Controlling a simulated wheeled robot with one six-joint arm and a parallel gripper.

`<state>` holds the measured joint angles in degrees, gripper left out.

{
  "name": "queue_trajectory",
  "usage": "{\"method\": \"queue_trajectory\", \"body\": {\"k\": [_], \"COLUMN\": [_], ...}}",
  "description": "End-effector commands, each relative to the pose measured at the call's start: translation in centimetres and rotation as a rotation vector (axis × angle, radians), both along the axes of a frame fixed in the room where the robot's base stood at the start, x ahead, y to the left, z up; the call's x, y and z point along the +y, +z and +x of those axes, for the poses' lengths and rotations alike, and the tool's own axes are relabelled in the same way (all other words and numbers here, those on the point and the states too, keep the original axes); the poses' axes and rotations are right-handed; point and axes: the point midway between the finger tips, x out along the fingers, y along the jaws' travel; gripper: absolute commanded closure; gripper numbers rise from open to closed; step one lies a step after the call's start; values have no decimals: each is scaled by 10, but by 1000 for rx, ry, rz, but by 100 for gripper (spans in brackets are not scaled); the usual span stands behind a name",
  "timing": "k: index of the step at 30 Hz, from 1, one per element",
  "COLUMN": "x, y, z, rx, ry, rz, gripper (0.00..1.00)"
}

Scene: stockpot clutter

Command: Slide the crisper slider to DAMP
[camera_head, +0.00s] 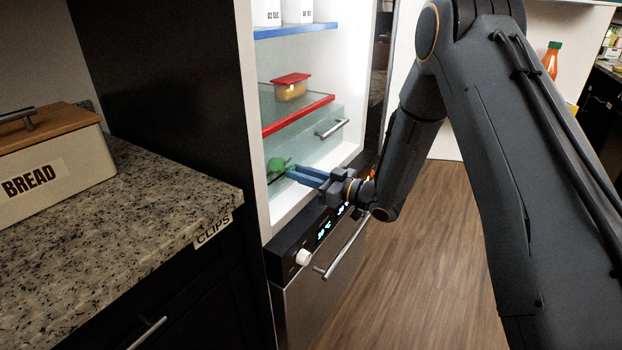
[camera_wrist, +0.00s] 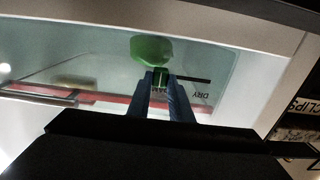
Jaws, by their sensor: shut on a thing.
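My gripper (camera_head: 291,173) reaches into the open fridge at the front of the clear crisper drawer (camera_head: 337,112). A dark slot (camera_wrist: 194,80) runs from the knob to the right. The word DRY (camera_wrist: 200,95) appears upside down below the slot's right part. A larger green rounded thing (camera_wrist: 152,47) shows just beyond the knob; green also shows at the fingertips in the head view.
A red-lidded container (camera_head: 291,87) stands on the red-edged shelf (camera_head: 300,117) above. The crisper's metal handle (camera_head: 332,129) sticks out nearby. Below are a white dial (camera_head: 303,257) and a bar handle (camera_head: 343,248). The granite counter (camera_head: 130,225) with a bread box (camera_head: 45,165) is at left.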

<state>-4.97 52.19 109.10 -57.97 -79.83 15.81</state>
Motion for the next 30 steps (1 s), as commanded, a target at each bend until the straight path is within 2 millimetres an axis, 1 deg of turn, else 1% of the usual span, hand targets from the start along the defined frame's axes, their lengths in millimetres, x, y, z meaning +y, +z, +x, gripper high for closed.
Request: {"method": "queue_trajectory", "body": {"k": [7, 8, 10, 11, 18, 21, 23, 30], "x": [-2, -3, -3, -3, -3, -6, -12, -46], "y": [1, 1, 1, 1, 1, 0, 0, 0], "z": [2, 3, 3, 3, 2, 1, -2, -20], "rx": [-1, -1, -1, -1, -1, 0, 0, 0], "ry": [-6, -6, -7, -7, -6, -7, -8, -10], "rz": [0, 0, 0, 0, 0, -1, -1, -1], "gripper": [100, 76, 64, 62, 62, 62, 62, 62]}}
